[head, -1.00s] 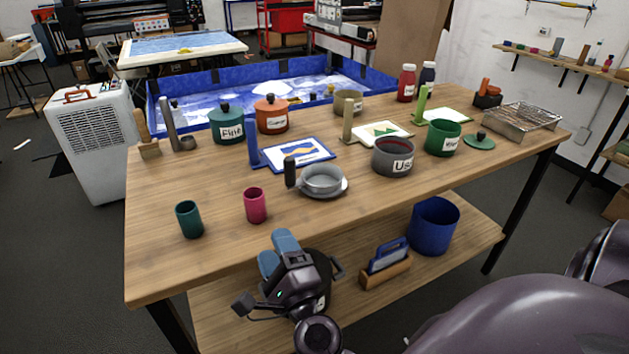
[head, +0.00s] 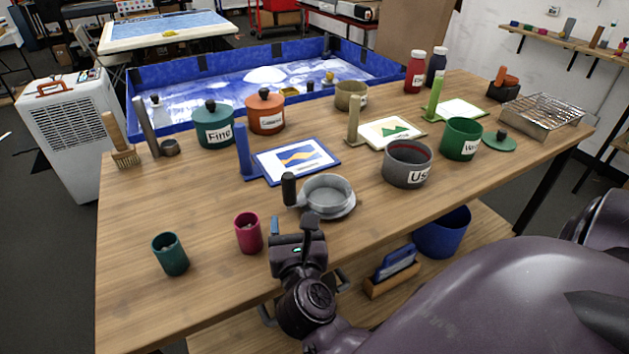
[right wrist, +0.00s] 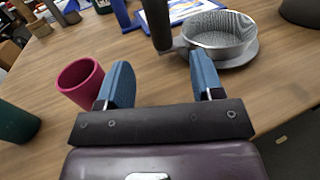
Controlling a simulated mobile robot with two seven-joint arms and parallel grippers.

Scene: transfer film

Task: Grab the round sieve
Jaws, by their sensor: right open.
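The round sieve (head: 327,189) is a grey metal bowl with a dark upright handle (head: 289,189) on its left side. It rests on a grey round plate (head: 343,213) near the front edge of the wooden table. The sieve also shows in the right wrist view (right wrist: 219,35), at the upper right, with its handle (right wrist: 156,22) beyond the gap between my fingers. My right gripper (head: 292,229) is at the table's front edge, just in front of the sieve. Its blue fingers (right wrist: 160,84) are apart with nothing between them. My left gripper is not in view.
A pink cup (head: 248,233) stands close left of my right gripper, and a teal cup (head: 170,254) farther left. A grey pot (head: 407,165) stands to the right of the sieve. A blue-framed screen (head: 296,160) lies behind it. Bare tabletop lies at the left front.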

